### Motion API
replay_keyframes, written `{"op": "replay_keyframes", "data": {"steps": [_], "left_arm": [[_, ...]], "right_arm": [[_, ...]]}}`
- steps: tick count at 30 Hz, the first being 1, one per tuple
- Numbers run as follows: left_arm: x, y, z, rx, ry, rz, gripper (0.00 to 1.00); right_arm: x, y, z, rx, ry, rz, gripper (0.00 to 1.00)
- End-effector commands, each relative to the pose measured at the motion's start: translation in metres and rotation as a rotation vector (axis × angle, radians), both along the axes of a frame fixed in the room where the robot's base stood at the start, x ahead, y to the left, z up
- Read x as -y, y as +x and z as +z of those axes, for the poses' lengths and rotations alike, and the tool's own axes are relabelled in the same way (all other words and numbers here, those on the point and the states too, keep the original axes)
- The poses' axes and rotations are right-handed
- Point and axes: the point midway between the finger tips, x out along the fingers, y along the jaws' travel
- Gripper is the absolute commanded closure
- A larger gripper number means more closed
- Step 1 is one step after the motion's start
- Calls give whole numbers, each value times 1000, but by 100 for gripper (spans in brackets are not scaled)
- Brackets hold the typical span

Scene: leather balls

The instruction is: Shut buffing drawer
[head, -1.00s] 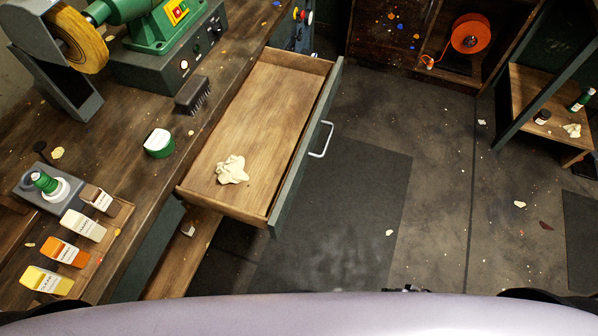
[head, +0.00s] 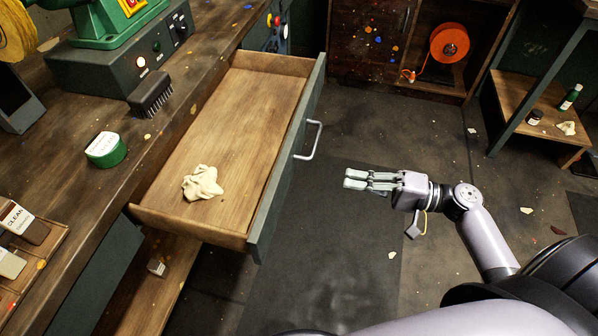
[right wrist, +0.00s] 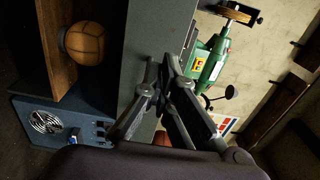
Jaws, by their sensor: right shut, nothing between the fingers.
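The buffing drawer (head: 230,140) stands pulled out from the workbench in the head view. It has a wooden inside, a grey-green front (head: 290,165) and a metal bar handle (head: 311,140). A crumpled cream cloth (head: 202,183) lies in it. My right gripper (head: 356,180) is shut and empty, to the right of the drawer front and apart from it, its fingers pointing left. In the right wrist view its fingers (right wrist: 165,90) show in front of a grey panel. My left gripper is in neither view.
The workbench (head: 60,150) holds a green buffing machine (head: 112,20), a brush (head: 151,93) and a green-and-white tin (head: 105,149). A cabinet with an orange reel (head: 449,43) and a low wooden shelf (head: 535,105) stand behind.

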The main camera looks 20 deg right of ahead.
Motion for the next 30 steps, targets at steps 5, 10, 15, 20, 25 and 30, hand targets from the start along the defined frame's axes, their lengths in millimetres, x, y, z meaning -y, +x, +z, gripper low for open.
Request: {"op": "replay_keyframes", "data": {"steps": [5,10,15,20,25,30], "left_arm": [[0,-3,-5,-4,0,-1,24],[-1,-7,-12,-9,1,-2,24],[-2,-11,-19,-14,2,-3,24],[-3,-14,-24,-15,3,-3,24],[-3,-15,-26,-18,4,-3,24],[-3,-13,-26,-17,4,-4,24]], "right_arm": [[-33,22,2,3,2,1,100],[-62,42,1,1,0,0,100],[-84,57,0,-1,0,-2,100],[-94,64,-1,-2,-1,-2,100],[-97,66,-1,-3,-2,-3,100],[-97,66,-1,-3,-1,-3,100]]}}
